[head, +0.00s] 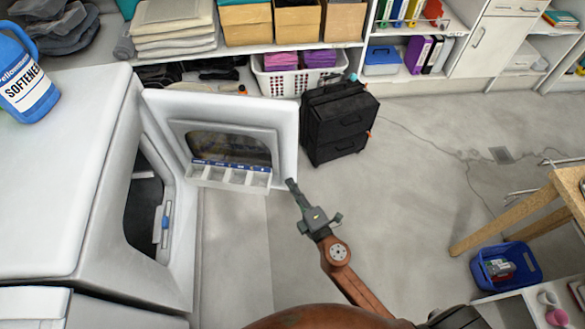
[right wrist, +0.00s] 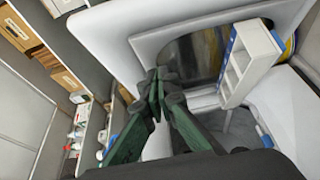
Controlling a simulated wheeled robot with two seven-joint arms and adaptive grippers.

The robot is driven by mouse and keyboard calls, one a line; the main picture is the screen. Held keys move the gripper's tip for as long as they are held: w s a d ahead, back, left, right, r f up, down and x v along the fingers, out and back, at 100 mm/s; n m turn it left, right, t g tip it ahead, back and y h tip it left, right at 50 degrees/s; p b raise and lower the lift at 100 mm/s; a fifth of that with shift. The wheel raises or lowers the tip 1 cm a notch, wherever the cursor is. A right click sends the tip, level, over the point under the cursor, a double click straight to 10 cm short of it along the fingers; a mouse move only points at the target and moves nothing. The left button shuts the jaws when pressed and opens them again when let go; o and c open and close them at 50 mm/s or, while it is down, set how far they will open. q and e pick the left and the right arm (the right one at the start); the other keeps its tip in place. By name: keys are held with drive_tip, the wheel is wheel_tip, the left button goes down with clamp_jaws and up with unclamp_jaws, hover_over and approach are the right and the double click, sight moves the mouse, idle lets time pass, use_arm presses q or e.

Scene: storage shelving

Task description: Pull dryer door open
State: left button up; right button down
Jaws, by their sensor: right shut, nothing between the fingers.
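The white dryer (head: 55,165) stands at the left in the head view. Its door (head: 285,125) stands open, swung out from the front, with its inner side, dark window and a small white compartment tray (head: 230,176) showing. The dark drum opening (head: 143,205) is visible. My right gripper (head: 291,184) is by the door's lower free corner. In the right wrist view its fingers (right wrist: 158,85) are shut with nothing between them, in front of the door (right wrist: 150,45). I cannot tell whether they touch it. My left gripper is not in view.
A blue softener bottle (head: 25,75) stands on the dryer top. A black suitcase-like case (head: 338,120) stands on the floor just behind the door. Shelving lines the back. A blue bin (head: 505,268) and wooden table (head: 540,205) are at the right. The middle floor is clear.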

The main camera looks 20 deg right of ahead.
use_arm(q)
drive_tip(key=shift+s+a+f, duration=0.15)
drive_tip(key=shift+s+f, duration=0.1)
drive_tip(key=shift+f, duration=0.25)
use_arm(e)
drive_tip(key=w+d, duration=0.2)
drive_tip(key=w, duration=0.4)
drive_tip(key=shift+w+d, duration=0.2)
